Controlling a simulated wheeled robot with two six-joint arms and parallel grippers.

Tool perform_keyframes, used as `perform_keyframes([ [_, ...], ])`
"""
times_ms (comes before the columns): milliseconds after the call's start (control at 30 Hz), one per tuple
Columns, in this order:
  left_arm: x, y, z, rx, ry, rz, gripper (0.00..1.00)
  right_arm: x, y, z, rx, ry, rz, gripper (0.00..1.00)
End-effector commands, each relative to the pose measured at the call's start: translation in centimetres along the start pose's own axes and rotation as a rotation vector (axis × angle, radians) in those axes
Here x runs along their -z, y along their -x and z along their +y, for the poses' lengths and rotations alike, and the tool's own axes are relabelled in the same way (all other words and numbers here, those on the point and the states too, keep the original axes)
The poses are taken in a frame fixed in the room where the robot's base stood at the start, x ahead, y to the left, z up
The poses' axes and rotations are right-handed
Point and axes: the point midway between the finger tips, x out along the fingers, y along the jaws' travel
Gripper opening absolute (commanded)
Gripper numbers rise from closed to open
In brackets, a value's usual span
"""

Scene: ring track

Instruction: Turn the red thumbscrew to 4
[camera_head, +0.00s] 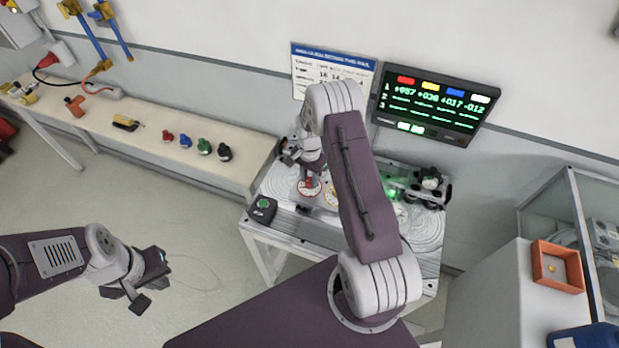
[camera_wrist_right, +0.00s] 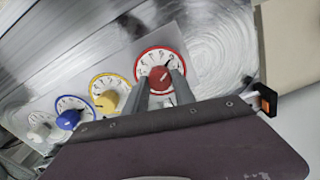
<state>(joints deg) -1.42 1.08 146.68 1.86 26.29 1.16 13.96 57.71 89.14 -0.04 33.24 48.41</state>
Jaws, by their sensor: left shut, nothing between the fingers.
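The red thumbscrew (camera_wrist_right: 160,79) stands in the middle of a white dial with a red rim (camera_wrist_right: 147,54), at the upper middle of the right wrist view. In the head view its red-rimmed dial (camera_head: 309,188) shows just under my right gripper (camera_head: 309,176). In the wrist view my right gripper (camera_wrist_right: 161,85) has one finger on each side of the thumbscrew, and both appear to touch it. A pale pointer mark shows on the knob, but the dial figures are too small to read surely. My left gripper (camera_head: 137,287) is shut and empty over the floor.
Yellow (camera_wrist_right: 107,101), blue (camera_wrist_right: 68,119) and white (camera_wrist_right: 40,132) thumbscrews sit in a row beside the red one. A display (camera_head: 435,104) and a sign (camera_head: 333,75) stand behind. A green-button box (camera_head: 263,209) is at the bench's left corner.

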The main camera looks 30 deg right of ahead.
Motion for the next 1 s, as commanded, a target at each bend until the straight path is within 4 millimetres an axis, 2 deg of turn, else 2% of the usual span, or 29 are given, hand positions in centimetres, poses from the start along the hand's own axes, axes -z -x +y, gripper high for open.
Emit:
perform_keyframes([
  [33, 0.0, 0.0, 0.0, 0.000, 0.000, 0.000, 0.00, 0.0, 0.0, -0.1, 0.001, 0.000, 0.001, 0.09],
  [67, 0.0, 0.0, 0.0, 0.000, 0.000, 0.000, 0.00, 0.0, 0.0, -0.1, 0.001, 0.000, 0.001, 0.01],
  [467, 0.0, -0.3, 0.0, 0.000, 0.000, 0.000, 0.00, 0.1, 0.0, -0.1, 0.002, 0.068, 0.002, 0.00],
  [1000, -0.2, -1.6, 0.0, 0.000, 0.000, 0.000, 0.00, 0.1, 0.0, -0.2, 0.003, 0.531, 0.004, 0.00],
])
